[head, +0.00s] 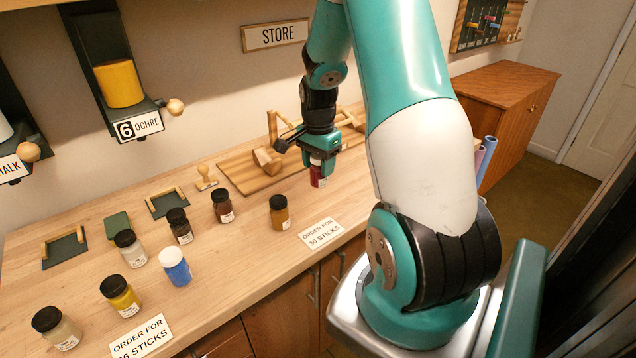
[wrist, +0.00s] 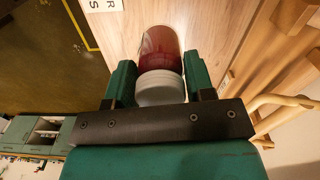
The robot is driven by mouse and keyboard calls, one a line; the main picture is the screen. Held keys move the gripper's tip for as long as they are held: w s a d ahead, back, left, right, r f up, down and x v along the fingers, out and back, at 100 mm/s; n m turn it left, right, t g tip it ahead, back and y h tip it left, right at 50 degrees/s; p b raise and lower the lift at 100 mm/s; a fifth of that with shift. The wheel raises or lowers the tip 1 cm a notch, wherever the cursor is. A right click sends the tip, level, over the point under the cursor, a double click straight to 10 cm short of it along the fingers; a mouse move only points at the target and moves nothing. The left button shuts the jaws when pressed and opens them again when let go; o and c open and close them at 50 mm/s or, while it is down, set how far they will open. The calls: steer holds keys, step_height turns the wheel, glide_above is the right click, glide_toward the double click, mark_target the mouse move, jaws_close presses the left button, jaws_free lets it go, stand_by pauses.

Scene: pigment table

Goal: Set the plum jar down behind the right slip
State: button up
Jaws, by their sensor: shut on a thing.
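My gripper (head: 322,156) is shut on the plum jar (head: 318,176), a dark red jar, over the back right part of the table. In the wrist view the plum jar (wrist: 160,48) sits between the two green fingers, its pale lid towards me. Whether its base touches the table I cannot tell. The right slip (head: 321,233), a white card reading "ORDER FOR 30 STICKS", lies near the front edge, nearer than the jar. A corner of it (wrist: 103,4) shows in the wrist view. The left slip (head: 142,337) lies at the front left.
An amber jar (head: 279,214) stands just left of the right slip. Several other jars, including a blue one (head: 175,267), stand further left. A wooden board (head: 254,172) with wooden fittings lies behind my gripper. Bare table lies between the plum jar and the right slip.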

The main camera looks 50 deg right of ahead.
mark_target(319, 185)
step_height(319, 185, down, 7)
steer(key=shift+r+p, duration=0.15)
steer(key=shift+p, duration=0.25)
steer(key=o, duration=1)
steer(key=shift+c, duration=0.2)
